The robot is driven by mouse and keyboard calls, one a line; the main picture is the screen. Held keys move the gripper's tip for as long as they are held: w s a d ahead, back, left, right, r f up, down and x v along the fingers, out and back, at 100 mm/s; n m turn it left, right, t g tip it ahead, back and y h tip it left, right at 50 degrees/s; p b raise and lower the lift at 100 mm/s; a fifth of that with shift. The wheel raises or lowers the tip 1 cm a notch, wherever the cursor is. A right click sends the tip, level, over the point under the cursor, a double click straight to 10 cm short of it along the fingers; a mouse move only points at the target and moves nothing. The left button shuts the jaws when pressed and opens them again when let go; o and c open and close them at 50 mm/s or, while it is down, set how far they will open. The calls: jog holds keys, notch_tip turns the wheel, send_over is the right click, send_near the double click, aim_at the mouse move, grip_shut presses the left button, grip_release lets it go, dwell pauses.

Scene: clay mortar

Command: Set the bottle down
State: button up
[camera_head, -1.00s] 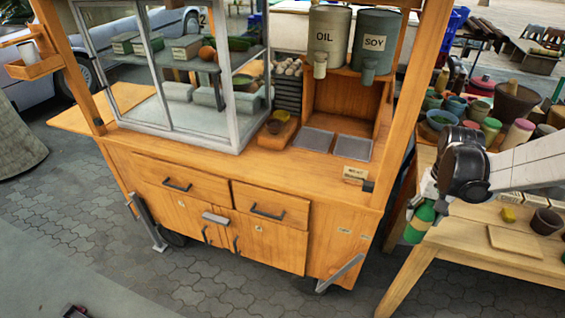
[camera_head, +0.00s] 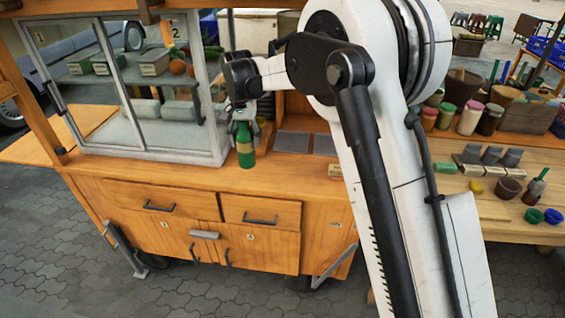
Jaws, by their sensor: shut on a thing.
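A green bottle (camera_head: 245,148) with a pale label hangs upright from my gripper (camera_head: 243,119). The gripper points down and is shut around the bottle's upper part. The bottle is over the front of the wooden cart's counter (camera_head: 272,172), just right of the glass display case (camera_head: 150,100). I cannot tell whether its base touches the counter. My arm covers the right part of the cart, including much of its open shelf.
Two grey trays (camera_head: 291,142) lie in the counter just right of the bottle. The glass case stands close on the left.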

jog(key=w+d+f+p, duration=0.2)
jog(key=w+f, duration=0.8)
jog(key=w, duration=0.1)
jog(key=shift+d+f, duration=0.4)
jog(key=shift+f, duration=0.1)
jog(key=shift+f, duration=0.1)
jog(key=o, duration=1.5)
jog(key=shift+c, duration=0.2)
jog(key=shift+r, duration=0.2)
notch_tip(320, 180, up, 12)
jog(key=shift+b, duration=0.45)
